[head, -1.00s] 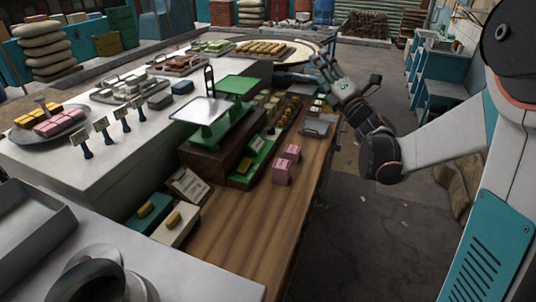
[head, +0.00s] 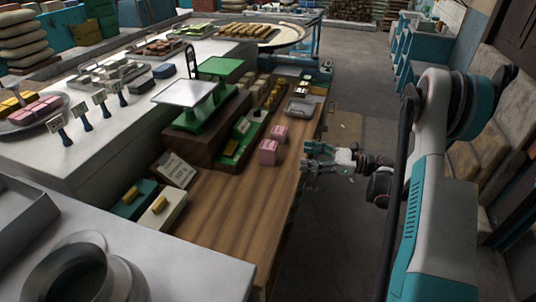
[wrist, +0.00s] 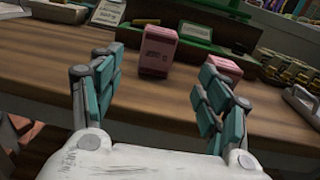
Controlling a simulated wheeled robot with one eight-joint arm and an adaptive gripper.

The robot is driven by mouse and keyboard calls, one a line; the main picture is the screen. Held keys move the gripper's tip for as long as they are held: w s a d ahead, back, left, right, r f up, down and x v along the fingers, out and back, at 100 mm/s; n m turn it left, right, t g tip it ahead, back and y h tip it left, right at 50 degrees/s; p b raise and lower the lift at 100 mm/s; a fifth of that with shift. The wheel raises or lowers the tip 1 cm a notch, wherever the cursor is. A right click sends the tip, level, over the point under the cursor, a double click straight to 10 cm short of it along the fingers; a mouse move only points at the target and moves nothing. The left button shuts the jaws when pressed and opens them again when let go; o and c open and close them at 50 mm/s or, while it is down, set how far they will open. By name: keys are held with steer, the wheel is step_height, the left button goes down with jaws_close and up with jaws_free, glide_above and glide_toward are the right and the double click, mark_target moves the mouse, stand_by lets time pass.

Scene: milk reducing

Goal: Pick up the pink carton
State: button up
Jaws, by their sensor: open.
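Two pink cartons stand upright on the wooden counter (head: 230,215). The nearer carton (head: 268,153) shows in the wrist view (wrist: 158,51) ahead of the gap between my fingers, left of its middle. The farther carton (head: 279,134) shows in the wrist view (wrist: 224,70) beyond my right finger, which partly hides it. My gripper (head: 308,158) is open and empty at the right edge of the counter, to the right of the cartons and apart from them. In the wrist view my gripper (wrist: 162,88) has its fingers spread wide.
A green scale (head: 205,108) stands on a wooden block left of the cartons. A metal tray (head: 299,107) and small yellow goods (head: 270,95) lie beyond them. A sign (head: 178,170) and two boxes are nearer. The counter's near stretch is clear.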

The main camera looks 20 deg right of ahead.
mark_target(277, 151)
steer(key=b+x, duration=0.1)
steer(key=x, duration=0.6)
steer(key=b+x, duration=0.2)
steer(key=x, duration=0.4)
steer(key=shift+a+f, duration=0.2)
steer(key=shift+a, duration=0.2)
steer(key=shift+r, duration=0.1)
steer(key=c, duration=1.3)
